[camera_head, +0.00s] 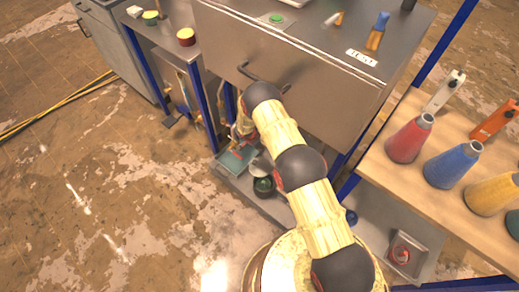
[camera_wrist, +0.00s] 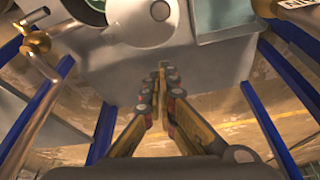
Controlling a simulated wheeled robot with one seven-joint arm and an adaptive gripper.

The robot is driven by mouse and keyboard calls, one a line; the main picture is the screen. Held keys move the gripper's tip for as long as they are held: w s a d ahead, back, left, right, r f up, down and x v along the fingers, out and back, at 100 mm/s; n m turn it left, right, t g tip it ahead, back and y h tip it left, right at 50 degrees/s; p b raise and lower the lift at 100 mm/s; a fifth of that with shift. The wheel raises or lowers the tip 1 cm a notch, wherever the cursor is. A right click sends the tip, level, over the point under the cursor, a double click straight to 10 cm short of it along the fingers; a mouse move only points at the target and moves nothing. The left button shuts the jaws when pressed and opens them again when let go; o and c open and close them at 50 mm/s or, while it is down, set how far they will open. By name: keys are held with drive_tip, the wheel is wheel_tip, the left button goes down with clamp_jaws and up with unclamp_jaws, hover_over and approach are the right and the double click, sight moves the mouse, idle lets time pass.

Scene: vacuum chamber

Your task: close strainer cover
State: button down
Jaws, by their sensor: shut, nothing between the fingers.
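In the head view my arm largely hides the gripper.
A teal tray (camera_head: 236,160) lies on the shelf beside the strainer. Brass piping (camera_wrist: 36,42) and blue frame legs (camera_wrist: 106,130) flank my gripper. The steel chamber box (camera_head: 300,65) stands above. A wooden bench (camera_head: 380,165) with coloured cones is at right. Open floor lies left.

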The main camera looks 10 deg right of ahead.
drive_tip(key=b, duration=0.4)
hover_over(259, 162)
drive_tip(key=w+d, duration=0.2)
drive_tip(key=d, duration=0.2)
wheel_tip(259, 162, down, 8)
drive_tip(key=shift+s+d+f, duration=0.1)
drive_tip(key=shift+s+f, duration=0.05)
drive_tip(key=shift+f, duration=0.05)
drive_tip(key=shift+s+a, duration=0.2)
drive_tip(key=shift+a, duration=0.45)
drive_tip(key=shift+s+a, duration=0.2)
drive_tip(key=shift+a, duration=0.4)
drive_tip(key=shift+s+a+b, duration=0.35)
drive_tip(key=shift+a, duration=0.3)
drive_tip(key=shift+s+a+n+t, duration=0.2)
drive_tip(key=shift+n+t, duration=0.1)
drive_tip(key=shift+n, duration=0.4)
